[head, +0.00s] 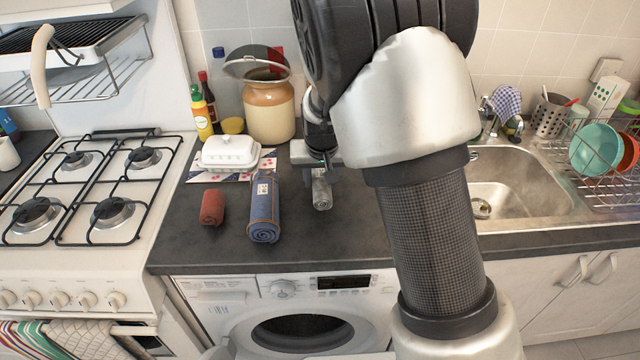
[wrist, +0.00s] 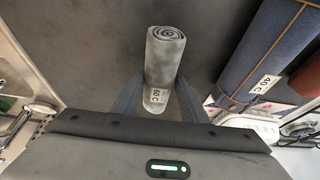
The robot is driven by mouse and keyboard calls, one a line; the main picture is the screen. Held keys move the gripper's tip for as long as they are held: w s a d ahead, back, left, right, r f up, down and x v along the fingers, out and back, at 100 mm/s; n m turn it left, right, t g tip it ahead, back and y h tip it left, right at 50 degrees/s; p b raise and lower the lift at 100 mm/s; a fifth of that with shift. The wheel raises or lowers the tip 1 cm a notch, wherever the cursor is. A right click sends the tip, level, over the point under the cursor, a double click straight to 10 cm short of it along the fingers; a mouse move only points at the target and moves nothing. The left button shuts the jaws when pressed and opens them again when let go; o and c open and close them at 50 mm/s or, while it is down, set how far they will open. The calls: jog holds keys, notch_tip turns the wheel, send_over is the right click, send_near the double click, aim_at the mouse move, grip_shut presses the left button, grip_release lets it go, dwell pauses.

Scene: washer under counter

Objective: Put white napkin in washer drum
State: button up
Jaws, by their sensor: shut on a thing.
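The white napkin, which looks grey, is a tight roll with a "60 C" tag. It shows in the head view (head: 321,191) on or just above the counter, and in the wrist view (wrist: 166,57). My gripper (head: 319,162) points down at it; in the wrist view its two fingers (wrist: 160,98) close on the tagged end of the roll. The washer (head: 230,310) is under the counter, with its round dark opening (head: 305,332) at the bottom of the head view. I cannot tell whether its door is open; the lower part is cut off.
A blue roll (head: 264,210) and a red roll (head: 212,207) lie left of the napkin. A white butter dish (head: 230,152) and a jar (head: 269,110) stand behind. The stove (head: 85,190) is left, the sink (head: 520,190) right. The counter's front strip (head: 280,257) is clear.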

jog(key=shift+f, duration=0.85)
jog(key=shift+f, duration=0.15)
jog(key=o, duration=1.1)
